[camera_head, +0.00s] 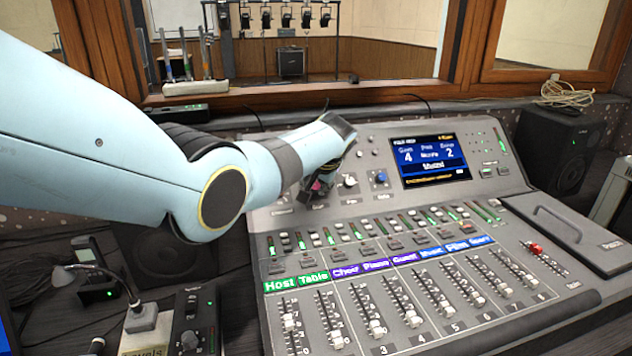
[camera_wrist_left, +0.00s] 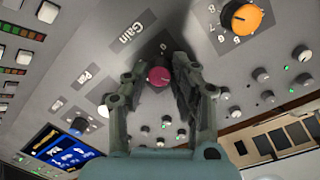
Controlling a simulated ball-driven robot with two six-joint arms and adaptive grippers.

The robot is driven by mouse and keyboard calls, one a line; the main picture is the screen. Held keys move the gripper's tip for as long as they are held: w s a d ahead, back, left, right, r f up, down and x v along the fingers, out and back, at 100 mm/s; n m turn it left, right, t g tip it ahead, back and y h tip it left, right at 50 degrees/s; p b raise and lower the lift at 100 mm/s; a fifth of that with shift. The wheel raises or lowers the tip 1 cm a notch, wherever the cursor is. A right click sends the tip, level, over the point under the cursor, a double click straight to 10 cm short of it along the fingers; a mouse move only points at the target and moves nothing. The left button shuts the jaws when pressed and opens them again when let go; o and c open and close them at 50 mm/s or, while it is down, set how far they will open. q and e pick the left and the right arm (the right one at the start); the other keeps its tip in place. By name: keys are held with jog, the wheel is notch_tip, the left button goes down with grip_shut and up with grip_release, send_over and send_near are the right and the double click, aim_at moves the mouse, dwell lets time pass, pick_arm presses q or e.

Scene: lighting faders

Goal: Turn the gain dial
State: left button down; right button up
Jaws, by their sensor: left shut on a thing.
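The mixing console (camera_head: 440,240) has a row of dials on its upper panel. The gain dial (camera_wrist_left: 158,76) is a crimson knob with the label "Gain" beside it; in the head view a little of its pink-red (camera_head: 316,186) shows under my gripper. My left gripper (camera_wrist_left: 160,68) has one finger on each side of the crimson knob and is shut on it. In the head view the left gripper (camera_head: 325,172) reaches down to the panel from the upper left. Most of the dial's scale is hidden by the fingers. My right gripper is not in view.
An orange dial (camera_wrist_left: 240,17) with a numbered scale is close by. A white knob (camera_head: 350,181) and a blue knob (camera_head: 381,177) are to the right, before the lit screen (camera_head: 430,160). Several faders line the front. A desk microphone (camera_head: 140,312) stands at the lower left.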

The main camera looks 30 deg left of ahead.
pick_arm(q)
jog(key=shift+m, duration=0.7)
jog(key=c, duration=1.1)
grip_release()
jog(key=shift+d+r, duration=0.1)
jog(key=v, duration=1.1)
jog(key=shift+s+d+r, duration=0.2)
jog(key=shift+r, duration=0.1)
